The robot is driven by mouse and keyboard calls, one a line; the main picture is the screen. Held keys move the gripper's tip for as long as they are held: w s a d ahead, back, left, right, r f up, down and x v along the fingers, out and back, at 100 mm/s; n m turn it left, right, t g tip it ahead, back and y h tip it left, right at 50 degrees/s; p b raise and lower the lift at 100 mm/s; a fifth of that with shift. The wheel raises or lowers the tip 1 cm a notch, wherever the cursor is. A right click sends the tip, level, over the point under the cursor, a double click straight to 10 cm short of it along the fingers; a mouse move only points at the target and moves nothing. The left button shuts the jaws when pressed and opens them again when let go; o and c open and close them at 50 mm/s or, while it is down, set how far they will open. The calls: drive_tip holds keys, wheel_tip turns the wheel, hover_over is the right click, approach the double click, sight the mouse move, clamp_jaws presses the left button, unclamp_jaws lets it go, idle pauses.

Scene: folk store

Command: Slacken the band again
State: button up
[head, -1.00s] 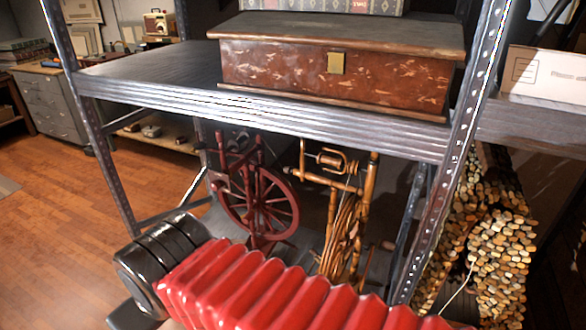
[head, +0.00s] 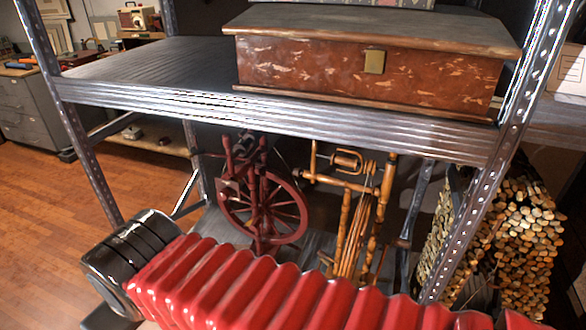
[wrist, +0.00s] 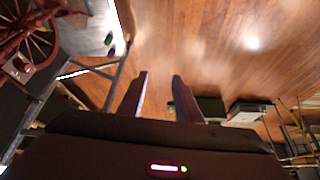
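A dark red spinning wheel (head: 262,208) stands on the lower shelf, its spoked wheel facing me. Part of a red wheel (wrist: 35,40) also shows at the upper left of the wrist view. A golden-brown upright spinning wheel (head: 353,205) stands to its right, with a flyer at its top and its wheel nearly edge-on. I cannot make out a separate band on either. My gripper (wrist: 160,82) has its two fingers apart with nothing between them, pointing over the wood floor and right of the red wheel. It does not show in the head view.
A metal shelf unit (head: 270,125) with upright posts frames the spinning wheels. A brown wooden box (head: 370,75) sits on the shelf above them. Stacked firewood (head: 520,240) is at the right. My red bellows-covered arm crosses the bottom. Open floor (head: 50,200) lies left.

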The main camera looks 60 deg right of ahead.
drive_tip(key=shift+w, duration=0.2)
drive_tip(key=o, duration=0.3)
drive_tip(key=shift+d, duration=0.3)
drive_tip(key=shift+o, duration=0.3)
drive_tip(key=w+d+f+m+g+h, duration=0.1)
drive_tip(key=w+d+g+h, duration=0.1)
drive_tip(key=d, duration=0.6)
drive_tip(key=w+d+f+m+g+h, duration=0.1)
drive_tip(key=w+d+h, duration=0.1)
drive_tip(key=d, duration=0.6)
drive_tip(key=shift+d+g+h, duration=0.3)
drive_tip(key=shift+g+h, duration=0.1)
drive_tip(key=shift+h, duration=0.2)
drive_tip(key=w+d+f+g+h, duration=0.1)
drive_tip(key=d+f+h, duration=0.2)
drive_tip(key=d, duration=1.1)
drive_tip(key=w+d+f+g+h, duration=0.1)
drive_tip(key=d+f, duration=0.4)
drive_tip(key=d, duration=0.9)
drive_tip(key=w+d+f+g+h, duration=0.1)
drive_tip(key=d+f+g+h, duration=0.2)
drive_tip(key=d, duration=1.1)
drive_tip(key=f+h, duration=0.1)
drive_tip(key=h, duration=0.1)
drive_tip(key=shift+w+f+h, duration=0.35)
drive_tip(key=shift+f+h, duration=0.05)
